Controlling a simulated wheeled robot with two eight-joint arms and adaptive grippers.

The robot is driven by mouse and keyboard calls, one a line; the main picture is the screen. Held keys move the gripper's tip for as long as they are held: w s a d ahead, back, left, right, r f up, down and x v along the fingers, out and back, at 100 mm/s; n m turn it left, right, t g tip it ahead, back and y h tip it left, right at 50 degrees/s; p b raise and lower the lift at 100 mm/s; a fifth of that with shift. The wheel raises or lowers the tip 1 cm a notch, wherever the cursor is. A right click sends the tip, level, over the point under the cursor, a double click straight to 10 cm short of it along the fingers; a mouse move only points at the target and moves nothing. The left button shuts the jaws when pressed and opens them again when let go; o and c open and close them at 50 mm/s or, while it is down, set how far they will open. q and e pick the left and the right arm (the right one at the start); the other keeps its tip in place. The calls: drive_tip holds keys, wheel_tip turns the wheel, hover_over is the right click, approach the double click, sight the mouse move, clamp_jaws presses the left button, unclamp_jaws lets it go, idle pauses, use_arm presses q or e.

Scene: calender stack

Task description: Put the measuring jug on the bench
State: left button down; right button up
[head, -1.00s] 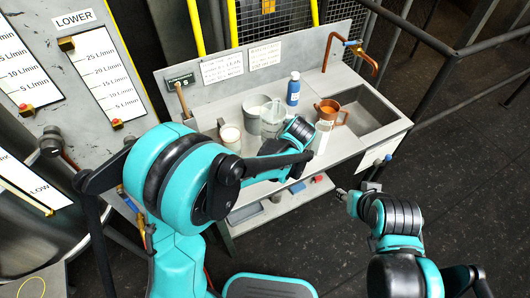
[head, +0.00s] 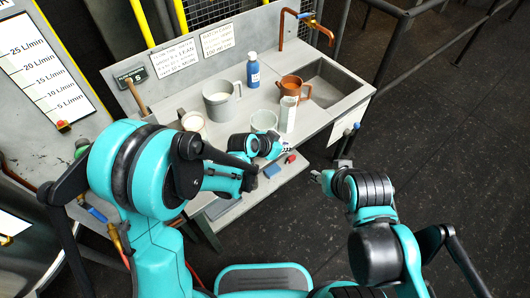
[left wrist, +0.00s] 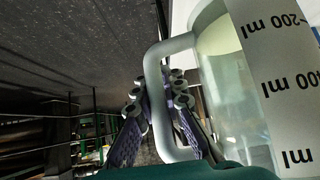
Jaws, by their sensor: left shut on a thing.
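The measuring jug (head: 264,119) is a clear vessel with a printed millilitre scale. It shows at the bench's front edge in the head view, its lower part hidden by my left gripper (head: 264,144). In the left wrist view the jug (left wrist: 232,95) fills the right side, and its pale handle stands between the fingers of my left gripper (left wrist: 165,110), which is shut on it. I cannot tell whether the jug's base touches the bench (head: 316,117). My right gripper (head: 322,178) is away from the bench at lower right; its fingers are too small to read.
On the bench stand a grey pot (head: 222,99), a white-filled container (head: 193,122), a blue bottle (head: 253,70), a copper-brown jug (head: 292,88) and a clear cylinder (head: 288,114) close beside the measuring jug. A sink (head: 330,80) is at right. A lower shelf holds a blue block (head: 272,171).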

use_arm(q)
drive_tip(key=w+a+f, duration=0.1)
drive_tip(key=w+a+f+b, duration=0.1)
drive_tip(key=a, duration=0.1)
drive_tip(key=w+a+f+b, duration=0.1)
drive_tip(key=a+f, duration=0.1)
drive_tip(key=shift+w+a, duration=0.15)
drive_tip(key=shift+w, duration=0.15)
wheel_tip(320, 180, down, 4)
drive_tip(key=shift+f+b, duration=0.1)
drive_tip(key=shift+b, duration=1.05)
drive_tip(key=shift+r, duration=0.2)
drive_tip(key=c, duration=1.6)
unclamp_jaws()
drive_tip(key=shift+f, duration=0.15)
